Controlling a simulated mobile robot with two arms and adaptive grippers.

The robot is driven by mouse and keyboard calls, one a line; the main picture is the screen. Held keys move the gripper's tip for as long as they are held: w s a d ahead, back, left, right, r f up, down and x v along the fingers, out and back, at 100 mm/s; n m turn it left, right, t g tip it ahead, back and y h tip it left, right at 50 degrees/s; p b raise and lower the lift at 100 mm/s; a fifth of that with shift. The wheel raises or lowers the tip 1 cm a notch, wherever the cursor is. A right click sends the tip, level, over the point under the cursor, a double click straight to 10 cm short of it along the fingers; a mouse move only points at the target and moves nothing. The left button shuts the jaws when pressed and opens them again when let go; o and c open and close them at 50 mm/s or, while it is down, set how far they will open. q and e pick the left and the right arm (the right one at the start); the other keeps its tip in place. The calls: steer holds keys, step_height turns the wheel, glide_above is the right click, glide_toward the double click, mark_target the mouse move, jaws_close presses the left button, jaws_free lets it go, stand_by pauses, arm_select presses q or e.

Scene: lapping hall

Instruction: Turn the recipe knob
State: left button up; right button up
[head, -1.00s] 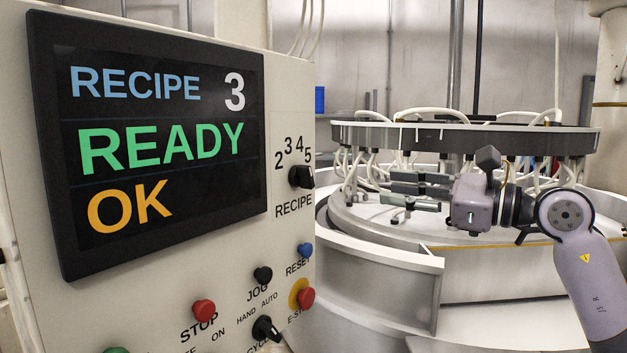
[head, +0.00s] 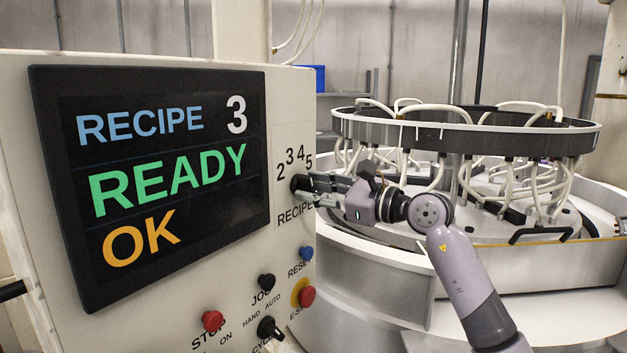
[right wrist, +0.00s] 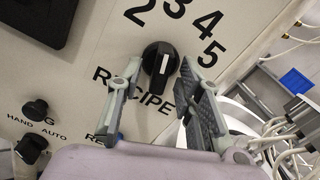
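The recipe knob (right wrist: 158,58) is black with a white mark, on the pale panel below the numbers 2 to 5. In the right wrist view its mark points up, roughly toward the 3. In the head view the knob (head: 295,184) is partly covered by my fingertips. My right gripper (head: 306,187) is at the knob, coming from the right. In the right wrist view its fingers (right wrist: 158,72) are open, one on each side of the knob, with gaps visible. The screen (head: 165,185) reads RECIPE 3, READY, OK. My left gripper is not in view.
Below the knob are the blue reset button (head: 306,253), the red emergency stop (head: 306,296), the black jog knob (head: 267,282), the cycle switch (head: 268,327) and the red stop button (head: 212,320). The round lapping machine (head: 470,130) with white hoses stands right of the panel.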

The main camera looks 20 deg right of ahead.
steer(key=shift+w+a, duration=0.2)
steer(key=shift+c, duration=0.5)
jaws_close()
